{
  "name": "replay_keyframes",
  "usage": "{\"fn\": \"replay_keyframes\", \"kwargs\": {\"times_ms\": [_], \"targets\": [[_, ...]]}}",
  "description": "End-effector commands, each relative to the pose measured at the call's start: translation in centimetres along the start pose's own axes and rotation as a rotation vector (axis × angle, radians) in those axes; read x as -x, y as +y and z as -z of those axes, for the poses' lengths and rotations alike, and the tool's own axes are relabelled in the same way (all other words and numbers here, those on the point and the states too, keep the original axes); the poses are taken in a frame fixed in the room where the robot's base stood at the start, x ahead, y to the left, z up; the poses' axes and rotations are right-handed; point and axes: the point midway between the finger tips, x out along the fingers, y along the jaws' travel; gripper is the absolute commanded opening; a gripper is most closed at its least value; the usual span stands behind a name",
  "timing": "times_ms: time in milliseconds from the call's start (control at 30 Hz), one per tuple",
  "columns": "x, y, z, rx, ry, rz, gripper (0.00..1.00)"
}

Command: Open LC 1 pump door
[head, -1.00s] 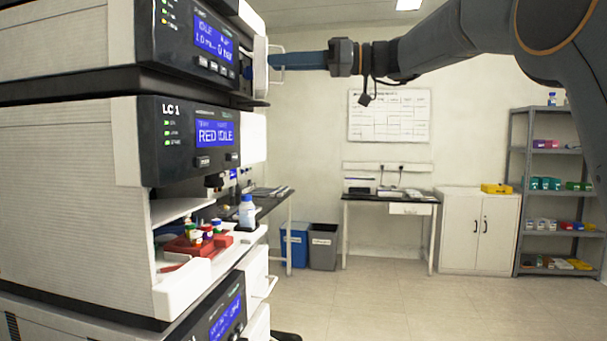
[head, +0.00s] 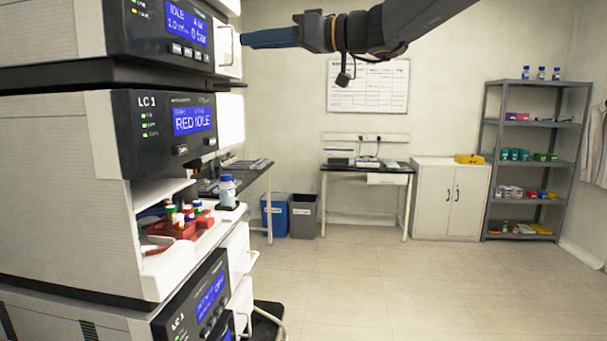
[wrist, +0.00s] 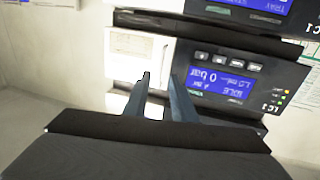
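The LC 1 pump module (head: 160,35) is at the top left of the head view; its blue screen reads IDLE and 0 bar. Its white door (head: 228,55) is at the right of the front panel. In the wrist view the door (wrist: 135,58) is beside the pump's screen (wrist: 215,82). My gripper (head: 243,39) reaches in from the right, its tips at the door's outer side. In the wrist view my gripper's two fingers (wrist: 159,75) stand apart in front of the door's edge by the panel.
Another module (head: 205,300) is lower. The floor (head: 400,285) to the right is clear.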

Motion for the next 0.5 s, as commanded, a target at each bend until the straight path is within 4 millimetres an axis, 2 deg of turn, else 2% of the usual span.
{"fn": "replay_keyframes", "kwargs": {"times_ms": [167,500], "targets": [[3.4,0.1,-0.3,0.003,0.0,-0.003,0.24],[3.9,1.0,-6.0,-0.117,-0.115,-0.042,0.24]]}}
